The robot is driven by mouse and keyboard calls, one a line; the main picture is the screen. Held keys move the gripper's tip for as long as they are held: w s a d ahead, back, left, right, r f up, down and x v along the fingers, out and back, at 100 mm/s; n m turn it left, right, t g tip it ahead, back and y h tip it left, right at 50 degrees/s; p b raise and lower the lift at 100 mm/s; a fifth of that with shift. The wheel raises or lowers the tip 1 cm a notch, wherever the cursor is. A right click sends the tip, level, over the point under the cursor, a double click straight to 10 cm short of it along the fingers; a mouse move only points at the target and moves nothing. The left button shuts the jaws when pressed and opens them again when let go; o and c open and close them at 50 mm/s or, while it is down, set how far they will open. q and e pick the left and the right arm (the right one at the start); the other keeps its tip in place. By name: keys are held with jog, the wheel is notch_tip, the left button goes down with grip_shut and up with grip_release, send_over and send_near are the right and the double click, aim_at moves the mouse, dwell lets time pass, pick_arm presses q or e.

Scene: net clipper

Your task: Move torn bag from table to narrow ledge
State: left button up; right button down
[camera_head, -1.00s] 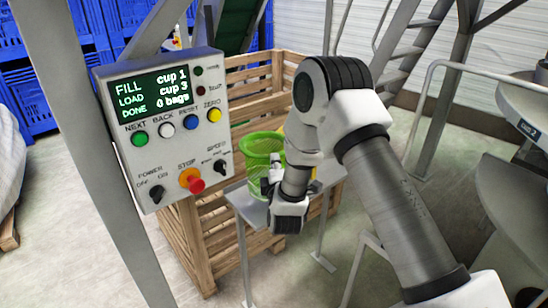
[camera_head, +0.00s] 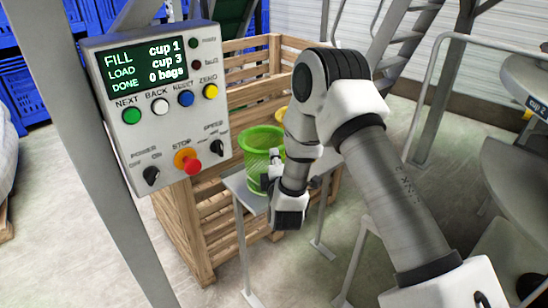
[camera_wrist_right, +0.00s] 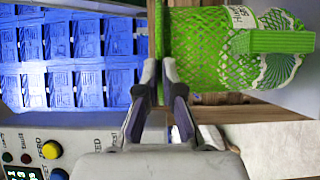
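The bag (camera_head: 257,145), a bright green net, stands on the small grey table (camera_head: 240,187) in the head view. In the right wrist view the green net (camera_wrist_right: 212,50) shows a printed label, at the upper right. I cannot make out a tear. My right gripper (camera_wrist_right: 160,68) is at the near side of the bag. Its fingertips are close together beside the net, with a thin green strip between them. I cannot tell whether they grip it. My left gripper is out of view. I cannot pick out the narrow ledge.
A control panel (camera_head: 165,115) on a grey post stands left of my right arm. A slatted wooden crate (camera_head: 190,225) is behind and beside the table. A yellow item (camera_head: 281,114) shows behind the bag. A grey machine (camera_head: 530,80) and stairs are at right.

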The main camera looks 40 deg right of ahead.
jog(key=shift+w+f, duration=0.1)
jog(key=shift+f, duration=0.05)
jog(key=c, duration=1.2)
grip_release()
jog(key=shift+c, duration=0.2)
jog(key=shift+s+a, duration=0.1)
jog(key=shift+s, duration=0.1)
jog(key=v, duration=0.7)
jog(key=shift+a, duration=0.1)
dwell(0.4)
jog(key=shift+s+a, duration=0.15)
jog(key=shift+a, duration=1.05)
jog(key=shift+s+a, duration=0.1)
jog(key=shift+a, duration=1.15)
